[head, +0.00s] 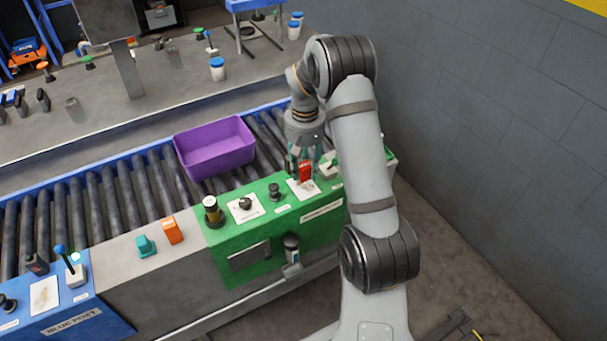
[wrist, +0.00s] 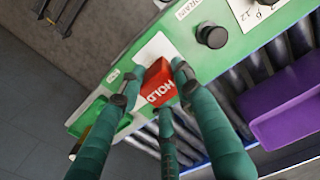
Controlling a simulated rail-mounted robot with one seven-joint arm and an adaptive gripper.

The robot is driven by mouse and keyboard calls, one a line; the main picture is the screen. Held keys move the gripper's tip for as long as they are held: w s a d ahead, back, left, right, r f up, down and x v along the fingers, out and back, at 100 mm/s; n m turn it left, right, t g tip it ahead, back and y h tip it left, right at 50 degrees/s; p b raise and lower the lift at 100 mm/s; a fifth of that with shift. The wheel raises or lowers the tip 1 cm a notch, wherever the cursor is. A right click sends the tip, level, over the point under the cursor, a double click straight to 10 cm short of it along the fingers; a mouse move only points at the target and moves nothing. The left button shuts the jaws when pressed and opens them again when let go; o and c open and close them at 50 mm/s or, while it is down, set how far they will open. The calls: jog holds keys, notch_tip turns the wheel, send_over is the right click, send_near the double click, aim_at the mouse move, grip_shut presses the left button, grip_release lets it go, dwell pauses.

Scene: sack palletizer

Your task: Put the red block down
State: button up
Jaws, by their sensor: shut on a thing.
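In the head view the red block (head: 305,171) is upright at the tip of my gripper (head: 302,165), over or on a white card (head: 303,188) on the green post (head: 262,216). The white card (wrist: 155,46) also shows behind the block in the wrist view. I cannot tell whether the block touches the card.
A black knob (head: 274,190) stands on the green post left of the card. A purple bin (head: 215,150) sits on the roller conveyor (head: 130,190) behind. An orange block (head: 172,231) and a teal block (head: 146,245) lie on the grey section to the left.

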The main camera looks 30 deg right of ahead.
aim_at(303, 187)
jog(key=shift+w+f, duration=0.45)
jog(key=shift+f+p, duration=0.3)
jog(key=shift+f, duration=1.55)
jog(key=shift+f, duration=0.2)
jog(key=o, duration=1.1)
jog(key=shift+o, duration=0.4)
notch_tip(303, 187, up, 12)
jog(key=shift+r, duration=0.25)
